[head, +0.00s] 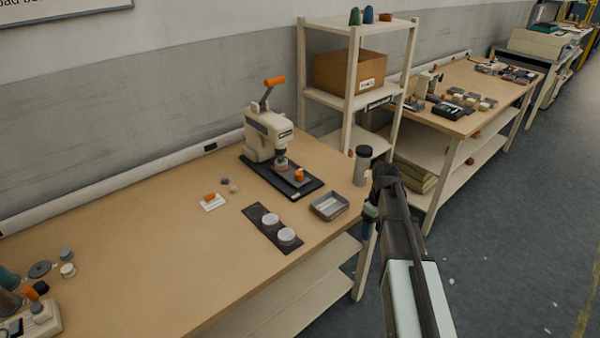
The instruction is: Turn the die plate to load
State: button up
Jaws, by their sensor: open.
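A cream hand press (266,135) with an orange-tipped lever (273,82) stands on a black base (309,190) at the back of the near bench. The lever points up. Under the press head, the die plate (290,178) lies on the base, with an orange knob (299,175) at its right side. Small details of the plate are too small to make out. My gripper (370,212) is at the bench's right edge, to the right of the press and apart from it. It is open, and I see nothing in it; its fingers are small and dark here.
A dark cup with a pale body (362,166) stands beside my gripper. A grey tray (329,206) and a black strip with two round pale pieces (262,222) lie in front of the press. A shelf (345,100) stands behind. The bench's left middle is clear.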

jog(key=w+a+r+t, duration=0.2)
jog(key=w+a+r, duration=0.2)
jog(key=a+r, duration=0.4)
jog(key=w+a+r+t, duration=0.1)
jog(key=w+a+r, duration=0.3)
jog(key=a+r, duration=0.5)
jog(key=t+y, duration=0.2)
send_near(299, 173)
jog(key=shift+m, duration=0.4)
jog(key=x, duration=0.9)
jog(key=shift+w, duration=0.1)
grip_shut()
